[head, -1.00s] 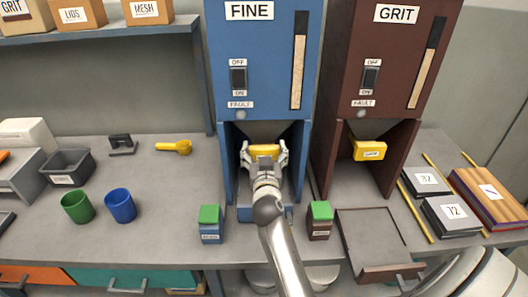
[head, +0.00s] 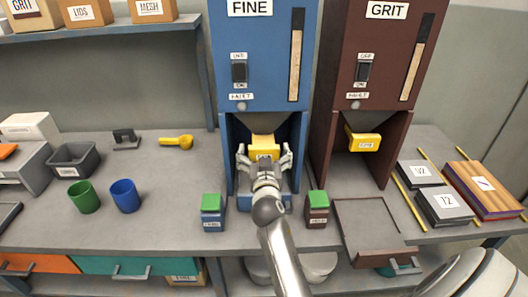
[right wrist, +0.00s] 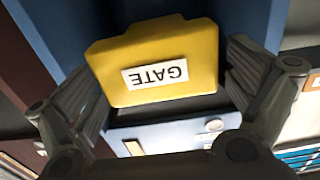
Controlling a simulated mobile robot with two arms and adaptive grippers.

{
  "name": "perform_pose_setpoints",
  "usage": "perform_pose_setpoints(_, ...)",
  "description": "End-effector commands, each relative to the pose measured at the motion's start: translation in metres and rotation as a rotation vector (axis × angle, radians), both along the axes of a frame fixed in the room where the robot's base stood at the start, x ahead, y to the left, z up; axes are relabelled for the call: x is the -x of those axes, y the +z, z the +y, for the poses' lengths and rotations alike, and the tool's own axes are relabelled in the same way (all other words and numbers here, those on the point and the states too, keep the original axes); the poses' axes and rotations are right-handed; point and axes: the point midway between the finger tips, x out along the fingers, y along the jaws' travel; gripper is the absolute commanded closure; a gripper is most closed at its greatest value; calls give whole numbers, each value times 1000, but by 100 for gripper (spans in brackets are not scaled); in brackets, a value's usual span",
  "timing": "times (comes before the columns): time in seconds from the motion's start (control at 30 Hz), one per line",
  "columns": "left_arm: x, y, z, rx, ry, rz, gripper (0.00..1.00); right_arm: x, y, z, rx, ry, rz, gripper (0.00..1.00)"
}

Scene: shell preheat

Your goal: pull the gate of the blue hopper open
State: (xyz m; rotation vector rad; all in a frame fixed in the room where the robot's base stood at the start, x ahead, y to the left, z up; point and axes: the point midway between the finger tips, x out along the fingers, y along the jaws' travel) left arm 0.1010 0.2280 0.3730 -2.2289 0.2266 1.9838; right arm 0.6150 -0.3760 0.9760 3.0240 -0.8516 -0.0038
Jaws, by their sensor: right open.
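The blue hopper (head: 262,62), labelled FINE, stands at centre in the head view. Its yellow gate (head: 264,143) sticks out toward me under the hopper's body. In the right wrist view the gate's front plate (right wrist: 160,50) carries an upside-down GATE label. My right gripper (head: 264,157) is open in front of the gate. Its fingers lie on either side of the plate, with gaps visible in the right wrist view. My left gripper is not in view.
A brown GRIT hopper (head: 376,55) with its own yellow gate (head: 363,142) stands close on the right. Small green-topped boxes, one blue (head: 212,212) and one brown (head: 317,207), flank the front.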

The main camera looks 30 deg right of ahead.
Motion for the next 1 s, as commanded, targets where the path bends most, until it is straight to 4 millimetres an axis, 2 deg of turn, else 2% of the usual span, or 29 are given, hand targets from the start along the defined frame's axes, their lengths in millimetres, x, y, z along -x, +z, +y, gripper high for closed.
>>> perform_pose_setpoints(0.13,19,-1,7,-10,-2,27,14,0,2,-1,2,-1,-3,0)
perform_pose_setpoints(0.27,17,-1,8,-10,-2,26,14,0,15,-1,3,-2,-6,0)
perform_pose_setpoints(0.5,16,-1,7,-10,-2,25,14,0,62,0,2,-1,-8,0)
perform_pose_setpoints(0.7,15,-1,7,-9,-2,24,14,0,91,0,1,0,-4,0)
perform_pose_setpoints(1.0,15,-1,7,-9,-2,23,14,0,100,1,1,0,1,0)
